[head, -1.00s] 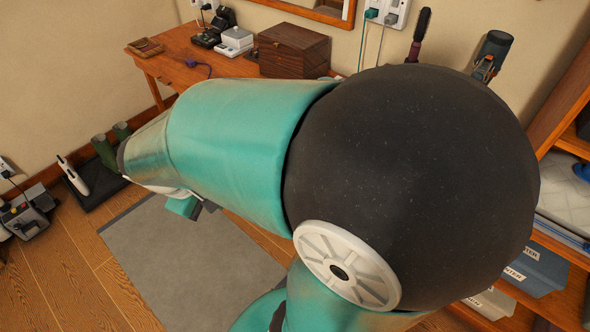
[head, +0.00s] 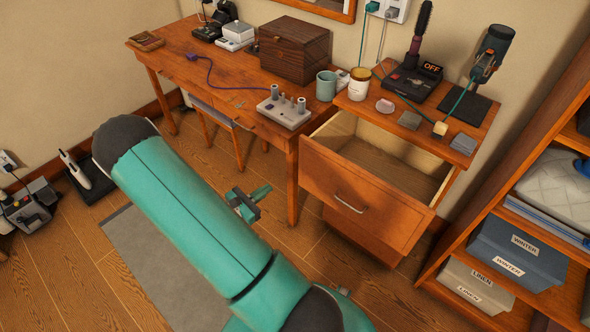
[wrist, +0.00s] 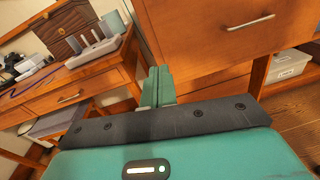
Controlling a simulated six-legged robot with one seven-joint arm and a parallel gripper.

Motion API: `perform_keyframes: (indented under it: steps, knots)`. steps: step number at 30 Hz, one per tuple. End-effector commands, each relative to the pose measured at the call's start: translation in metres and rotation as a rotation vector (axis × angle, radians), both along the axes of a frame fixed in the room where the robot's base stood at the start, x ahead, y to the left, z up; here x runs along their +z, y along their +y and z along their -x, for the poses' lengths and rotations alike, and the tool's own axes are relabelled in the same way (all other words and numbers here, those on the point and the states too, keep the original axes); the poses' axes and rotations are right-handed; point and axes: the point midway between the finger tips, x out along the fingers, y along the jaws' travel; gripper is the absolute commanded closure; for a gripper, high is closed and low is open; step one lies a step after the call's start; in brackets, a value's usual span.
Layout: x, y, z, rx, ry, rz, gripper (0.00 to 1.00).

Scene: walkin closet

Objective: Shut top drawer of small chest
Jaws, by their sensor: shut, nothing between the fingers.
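The small chest (head: 330,222) stands right of the desk. Its top drawer (head: 362,203) is pulled well out, and its inside looks empty in the head view. The drawer front has a metal bar handle (head: 350,204). The wrist view shows a wooden drawer front (wrist: 215,40) with a similar handle (wrist: 250,22) close ahead and above. My gripper (head: 250,206) is in front and to the left of the open drawer, apart from it in the head view. In the wrist view my fingers (wrist: 158,85) are together and empty, pointing toward the wooden fronts.
The desk (head: 225,90) holds a wooden box (head: 294,50), a mug (head: 326,86) and a grey pegged block (head: 283,108). Several items sit on the chest top, including a hairbrush stand (head: 410,85). A shelf with bins (head: 515,255) stands right. Open floor lies before the chest.

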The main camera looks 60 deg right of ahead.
Motion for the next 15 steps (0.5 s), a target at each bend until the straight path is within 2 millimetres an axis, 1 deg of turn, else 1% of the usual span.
perform_keyframes:
  steps: [1,3,5,8,11,15]
  knots:
    - [-0.012,-0.003,0.002,0.030,0.042,0.009,1.00]
    - [-0.023,-0.006,0.002,0.064,0.079,0.018,1.00]
    - [-0.028,-0.008,0.002,0.083,0.098,0.025,1.00]
    - [-0.031,-0.012,0.002,0.095,0.111,0.028,1.00]
    - [-0.031,-0.021,0.004,0.095,0.111,0.028,1.00]
    - [-0.031,-0.044,0.008,0.091,0.110,0.028,1.00]
